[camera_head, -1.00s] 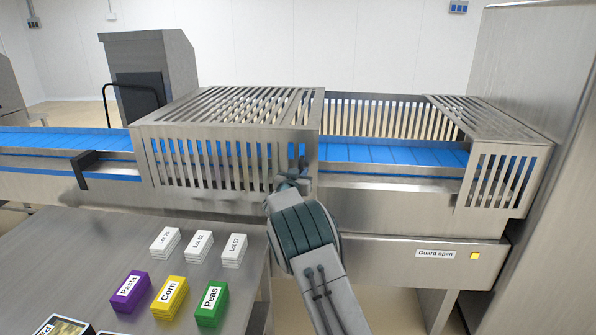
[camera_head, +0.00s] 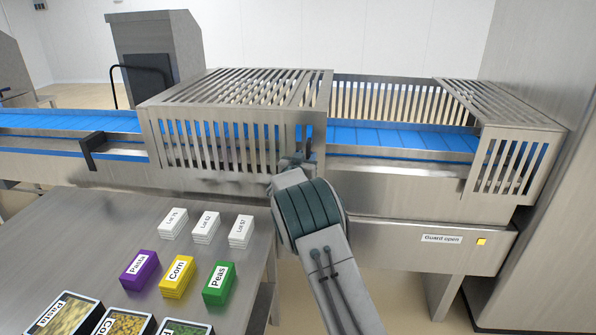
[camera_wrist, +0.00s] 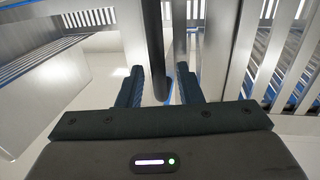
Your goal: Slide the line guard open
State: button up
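The line guard (camera_head: 215,135) is a slatted metal cover over the blue conveyor, left of centre in the head view. A bare stretch of belt shows to its right. My gripper (camera_head: 297,160) is at the guard's front right corner, its fingers mostly hidden there by my wrist. In the wrist view, my gripper (camera_wrist: 160,75) has its two dark fingers apart, one on each side of a dark upright bar (camera_wrist: 155,45), which looks like the guard's handle. Gaps show beside the bar, so the fingers do not look closed on it.
A fixed slatted cover (camera_head: 510,160) stands at the right end of the opening. A "Guard open" label (camera_head: 441,239) sits beside a yellow lamp (camera_head: 482,241). A table (camera_head: 75,225) at front left holds cartons and trays. A tall metal cabinet (camera_head: 555,70) bounds the right.

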jog(key=b+v, duration=0.2)
jog(key=v, duration=1)
jog(key=shift+d+r, duration=0.1)
jog(key=s+d+r+n+g+y, duration=0.2)
jog(key=s+y, duration=0.2)
jog(key=s, duration=0.2)
jog(key=s+d+r+n+g+y, duration=0.1)
jog(key=s+d+r+g+y, duration=0.1)
jog(key=s+g+y, duration=0.3)
jog(key=s+d+f+g+h, duration=0.1)
jog(key=s+d+g, duration=0.1)
jog(key=s, duration=0.9)
jog(key=s+d+f+g+p, duration=0.1)
jog(key=s+d, duration=0.3)
jog(key=s, duration=0.7)
jog(key=s+d+f+n+g+h, duration=0.1)
jog(key=s+d+g, duration=0.3)
jog(key=s, duration=0.8)
jog(key=shift+f+h+p, duration=0.3)
jog(key=shift+f+p, duration=0.05)
jog(key=shift+f, duration=0.45)
